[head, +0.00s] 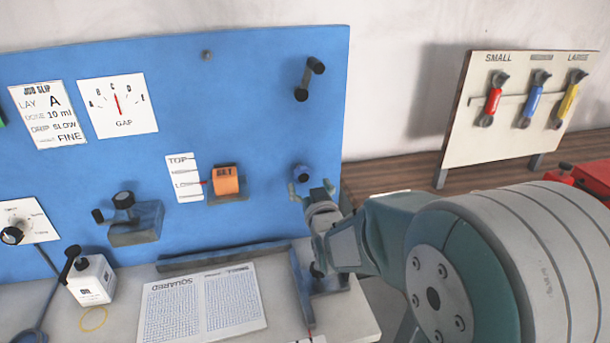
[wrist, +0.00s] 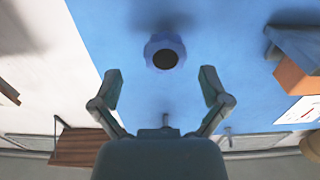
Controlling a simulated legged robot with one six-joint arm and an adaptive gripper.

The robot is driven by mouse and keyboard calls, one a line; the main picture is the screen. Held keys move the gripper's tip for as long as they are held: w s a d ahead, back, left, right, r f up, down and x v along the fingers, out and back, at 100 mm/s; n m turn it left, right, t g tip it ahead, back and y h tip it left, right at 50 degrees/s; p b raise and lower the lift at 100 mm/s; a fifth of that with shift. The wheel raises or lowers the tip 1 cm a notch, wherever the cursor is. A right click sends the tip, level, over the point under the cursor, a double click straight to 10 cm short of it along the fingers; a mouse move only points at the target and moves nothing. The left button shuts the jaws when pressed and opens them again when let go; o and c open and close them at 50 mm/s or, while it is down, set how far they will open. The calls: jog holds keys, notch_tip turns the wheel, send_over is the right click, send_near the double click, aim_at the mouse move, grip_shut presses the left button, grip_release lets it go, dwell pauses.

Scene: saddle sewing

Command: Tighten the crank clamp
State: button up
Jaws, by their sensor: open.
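A round blue knob with a dark centre (head: 302,173) is on the blue board near its right edge. It also shows in the wrist view (wrist: 165,52), upper middle. My gripper (head: 314,190) is open and empty in front of the knob. In the wrist view its fingers (wrist: 160,76) are spread to either side, just below the knob, and appear apart from it. A black crank handle (head: 309,78) is higher on the board. A grey-blue block with a black knob and side handle (head: 135,222) is at lower left. I cannot tell which of these is the crank clamp.
An orange block (head: 226,182) sits left of the blue knob beside a level scale (head: 183,178). A tool rack (head: 520,110) stands at right.

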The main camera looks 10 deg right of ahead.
aim_at(301, 179)
jog(key=w, duration=0.2)
jog(key=w+a, duration=0.1)
jog(key=shift+w+a, duration=0.1)
jog(key=shift+w, duration=0.25)
jog(key=shift+w+d, duration=0.2)
jog(key=shift+d, duration=0.25)
jog(key=c, duration=0.9)
jog(key=shift+a, duration=0.2)
jog(key=shift+c, duration=1.3)
